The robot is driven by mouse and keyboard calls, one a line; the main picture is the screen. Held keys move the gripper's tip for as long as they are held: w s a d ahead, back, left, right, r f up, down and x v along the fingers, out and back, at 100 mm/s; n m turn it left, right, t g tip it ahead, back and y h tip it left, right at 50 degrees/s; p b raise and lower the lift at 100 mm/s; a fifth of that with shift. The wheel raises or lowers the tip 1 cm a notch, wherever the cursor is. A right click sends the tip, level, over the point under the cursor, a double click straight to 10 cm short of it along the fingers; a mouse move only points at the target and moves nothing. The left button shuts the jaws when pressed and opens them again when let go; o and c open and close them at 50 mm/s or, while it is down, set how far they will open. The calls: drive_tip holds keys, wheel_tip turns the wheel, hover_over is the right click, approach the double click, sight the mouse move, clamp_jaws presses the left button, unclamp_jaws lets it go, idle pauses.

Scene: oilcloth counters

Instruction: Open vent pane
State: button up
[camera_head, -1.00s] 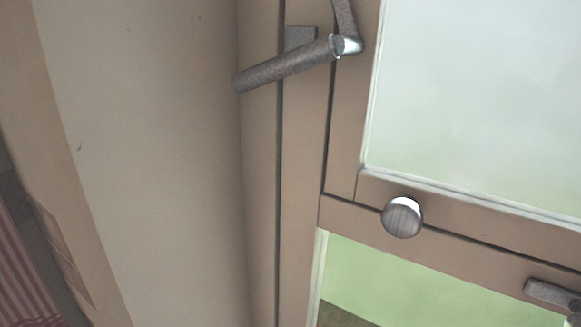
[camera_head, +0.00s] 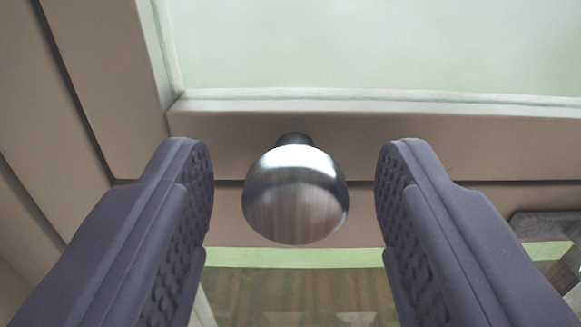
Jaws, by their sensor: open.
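The vent pane is a pale glazed panel (camera_head: 370,45) in a brown frame (camera_head: 420,140) across the top of the view. A round shiny metal knob (camera_head: 295,195) sticks out from the pane's lower rail on a short stem. My gripper (camera_head: 294,190) is open, with one dark padded finger on each side of the knob. A gap shows between the knob and each finger, so neither appears to touch it. A dark seam runs below the rail, and the pane appears shut against the frame.
A dark metal fitting (camera_head: 545,226) sits on the frame at the right, beyond my right finger. Below the rail is a lower glazed opening (camera_head: 300,290) with green and brown behind it. A brown upright frame post (camera_head: 95,90) stands at the left.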

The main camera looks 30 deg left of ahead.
clamp_jaws()
drive_tip(key=shift+s+d, duration=0.1)
